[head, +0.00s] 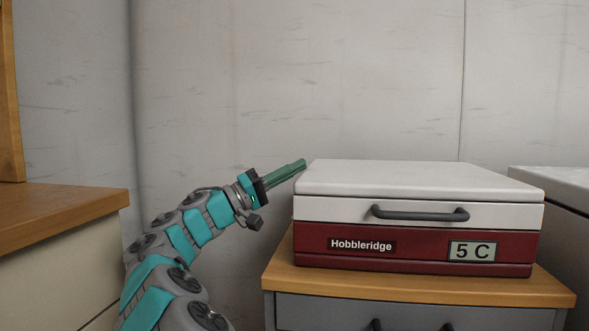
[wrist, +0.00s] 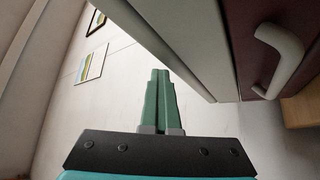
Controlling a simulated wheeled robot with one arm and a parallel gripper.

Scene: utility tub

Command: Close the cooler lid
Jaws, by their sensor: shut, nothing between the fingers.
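The cooler (head: 415,240) has a dark red body with a "Hobbleridge" label and a "5 C" plate, and stands on a wooden-topped cabinet. Its white lid (head: 420,178) lies flat on the body and looks down, with no clear gap visible. A dark grey handle (head: 420,213) is on its front; in the wrist view the handle (wrist: 278,55) looks pale. My gripper (head: 303,164) is shut and empty, at the lid's upper left corner. In the wrist view my gripper (wrist: 160,75) points along the cooler's pale side (wrist: 185,40). I cannot tell whether it touches the lid.
The cabinet (head: 420,288) has a wooden top and grey front with dark handles. A wooden counter (head: 60,215) stands at the left. A grey box-like unit (head: 560,200) stands close at the right. The wall behind is plain, with open room above the lid.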

